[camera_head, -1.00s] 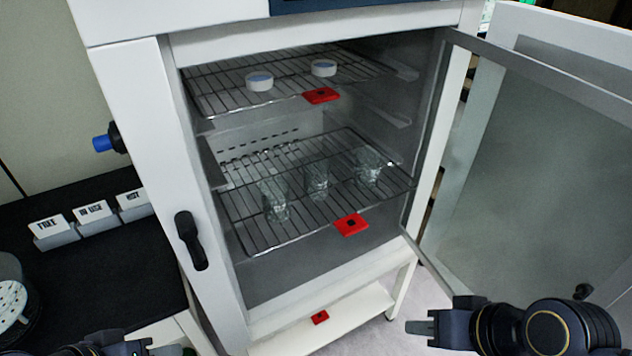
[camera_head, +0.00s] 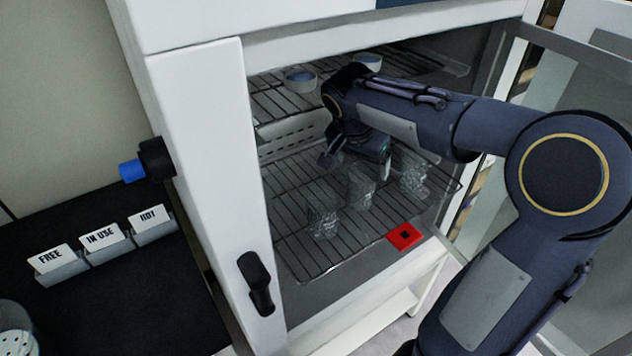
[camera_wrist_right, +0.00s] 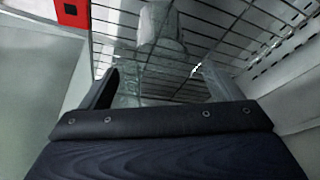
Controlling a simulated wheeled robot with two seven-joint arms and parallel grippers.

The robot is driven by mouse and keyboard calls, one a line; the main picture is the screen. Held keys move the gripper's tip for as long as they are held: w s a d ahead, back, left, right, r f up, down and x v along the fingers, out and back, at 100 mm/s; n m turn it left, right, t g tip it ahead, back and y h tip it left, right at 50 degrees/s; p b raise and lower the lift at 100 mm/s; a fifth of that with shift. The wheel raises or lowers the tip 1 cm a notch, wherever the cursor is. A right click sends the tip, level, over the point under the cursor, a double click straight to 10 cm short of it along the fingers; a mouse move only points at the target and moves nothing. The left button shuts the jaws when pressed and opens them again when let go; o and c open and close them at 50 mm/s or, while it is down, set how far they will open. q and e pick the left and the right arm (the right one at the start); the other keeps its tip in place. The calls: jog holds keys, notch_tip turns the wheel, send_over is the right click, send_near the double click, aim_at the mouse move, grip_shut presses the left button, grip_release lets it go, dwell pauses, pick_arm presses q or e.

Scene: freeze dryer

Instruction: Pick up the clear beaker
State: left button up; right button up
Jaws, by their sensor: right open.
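Three clear beakers stand upright in a row on the lower wire shelf: a left beaker (camera_head: 322,220), a middle beaker (camera_head: 360,187) and a right beaker (camera_head: 413,177). My right gripper (camera_head: 357,165) is inside the chamber, above and behind the middle beaker. In the right wrist view the right gripper (camera_wrist_right: 160,85) is open, and a clear beaker (camera_wrist_right: 128,88) shows faintly between its fingers. Another beaker (camera_wrist_right: 160,27) is farther off. I cannot tell which beaker lies between the fingers. My left gripper is not in view.
The upper wire shelf (camera_head: 275,105) holds white dishes (camera_head: 300,80) close above my arm. The open door (camera_head: 590,90) is at the right and the white cabinet frame (camera_head: 205,190) at the left. A red marker (camera_head: 405,236) sits at the shelf front. Label holders (camera_head: 100,238) stand on the black bench.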

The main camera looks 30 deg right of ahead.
aim_at(363, 178)
jog(key=x, duration=0.7)
jog(key=shift+w+f, duration=0.15)
jog(key=shift+f, duration=0.25)
jog(key=shift+c, duration=0.4)
jog(key=c, duration=1)
jog(key=shift+c, duration=0.2)
jog(key=shift+r, duration=0.2)
